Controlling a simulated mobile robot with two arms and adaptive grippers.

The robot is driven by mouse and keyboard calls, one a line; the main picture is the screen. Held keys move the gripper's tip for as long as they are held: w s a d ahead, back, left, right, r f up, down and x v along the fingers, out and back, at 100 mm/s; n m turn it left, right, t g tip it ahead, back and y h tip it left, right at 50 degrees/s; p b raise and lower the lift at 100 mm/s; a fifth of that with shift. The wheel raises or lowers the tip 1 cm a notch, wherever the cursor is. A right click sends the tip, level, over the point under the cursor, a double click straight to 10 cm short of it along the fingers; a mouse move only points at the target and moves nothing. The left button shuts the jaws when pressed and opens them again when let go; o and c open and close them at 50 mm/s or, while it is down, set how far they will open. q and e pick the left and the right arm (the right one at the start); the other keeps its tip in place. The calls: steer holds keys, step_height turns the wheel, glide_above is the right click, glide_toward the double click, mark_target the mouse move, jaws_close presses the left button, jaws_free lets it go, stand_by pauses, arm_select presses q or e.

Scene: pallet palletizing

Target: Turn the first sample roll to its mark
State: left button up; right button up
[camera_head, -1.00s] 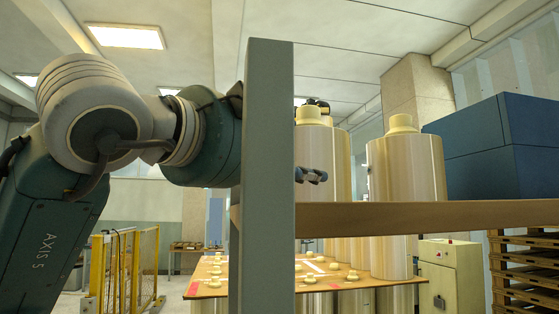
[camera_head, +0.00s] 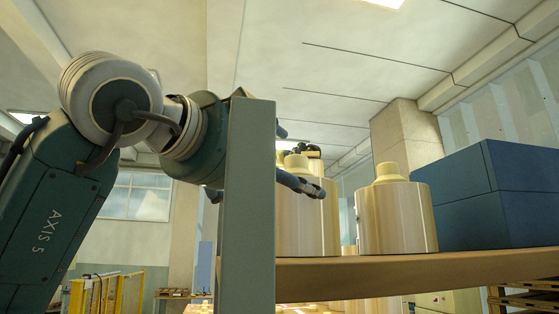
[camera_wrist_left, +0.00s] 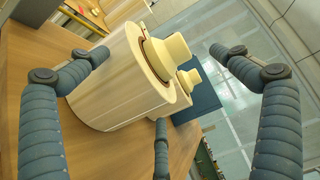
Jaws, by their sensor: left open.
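Two pale, upright rolls with cream core ends stand on a brown wooden shelf (camera_head: 400,268). In the head view the nearer roll (camera_head: 307,228) is partly behind a grey post, and the other roll (camera_head: 397,218) is to its right. My left gripper (camera_head: 300,160) is mostly hidden by the post, its fingers showing in front of the nearer roll. In the left wrist view my left gripper (camera_wrist_left: 152,54) is open, its fingers spread around a roll (camera_wrist_left: 115,85) with visible gaps. I cannot tell any mark on it. A second core end (camera_wrist_left: 187,80) shows behind. My right gripper is not in view.
The grey post (camera_head: 248,210) stands between the head camera and my left gripper. A blue box (camera_head: 490,195) is at the right of the shelf. A yellow fence (camera_head: 105,295) is low at the left.

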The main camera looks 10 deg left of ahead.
mark_target(295, 163)
arm_select(q)
step_height(295, 163, up, 2)
steer(key=shift+s+d+r, duration=0.15)
steer(key=shift+r, duration=0.45)
